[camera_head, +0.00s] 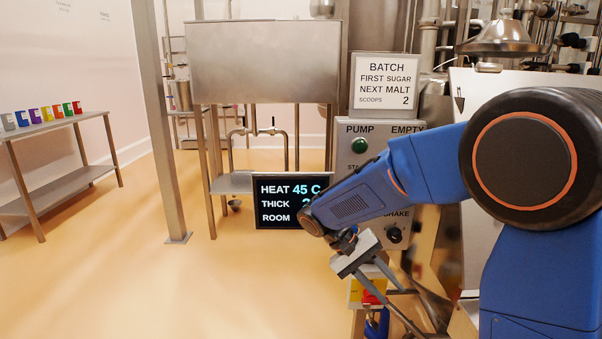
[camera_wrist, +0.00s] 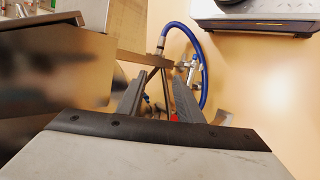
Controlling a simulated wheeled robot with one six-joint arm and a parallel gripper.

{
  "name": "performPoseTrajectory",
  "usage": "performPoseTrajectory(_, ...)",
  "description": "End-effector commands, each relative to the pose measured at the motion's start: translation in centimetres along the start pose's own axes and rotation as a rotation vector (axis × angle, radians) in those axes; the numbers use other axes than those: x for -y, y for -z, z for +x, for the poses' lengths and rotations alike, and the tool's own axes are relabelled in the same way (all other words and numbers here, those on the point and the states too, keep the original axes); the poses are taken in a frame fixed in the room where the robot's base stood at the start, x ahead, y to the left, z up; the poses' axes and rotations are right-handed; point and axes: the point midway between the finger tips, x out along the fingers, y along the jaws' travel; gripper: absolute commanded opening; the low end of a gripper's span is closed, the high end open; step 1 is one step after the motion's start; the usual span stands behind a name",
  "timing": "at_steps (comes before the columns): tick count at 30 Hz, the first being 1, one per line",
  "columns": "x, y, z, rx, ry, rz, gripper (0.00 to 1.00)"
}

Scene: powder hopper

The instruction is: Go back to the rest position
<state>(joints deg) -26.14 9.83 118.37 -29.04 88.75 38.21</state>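My arm reaches in from the right in the head view, and my gripper (camera_head: 412,310) points down and to the right, low in front of the control panel (camera_head: 380,137). In the wrist view the two grey fingers of my gripper (camera_wrist: 159,82) stand apart, with a gap between them. I see nothing held in that gap; a stand's legs and a small red thing show beyond it. My forearm covers part of the panel and the right side of the display (camera_head: 272,205).
A side table (camera_head: 70,123) with several coloured containers stands at the left. A steel post (camera_head: 165,130) and a steel tank on legs (camera_head: 262,60) stand in the middle. A blue hose (camera_wrist: 204,65) curves beyond my fingers. The floor at left is clear.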

Motion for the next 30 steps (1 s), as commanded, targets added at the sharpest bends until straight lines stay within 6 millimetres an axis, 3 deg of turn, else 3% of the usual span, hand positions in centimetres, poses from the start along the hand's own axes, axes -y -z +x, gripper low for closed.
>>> performPoseTrajectory(3,-1.9,-1.9,0.8,-0.018,0.087,-0.001,0.33)
performPoseTrajectory(12,-4.9,-6.6,2.7,-0.092,0.29,-0.007,0.33)
performPoseTrajectory(30,-7.4,-15.2,5.6,-0.359,0.607,0.039,0.33)
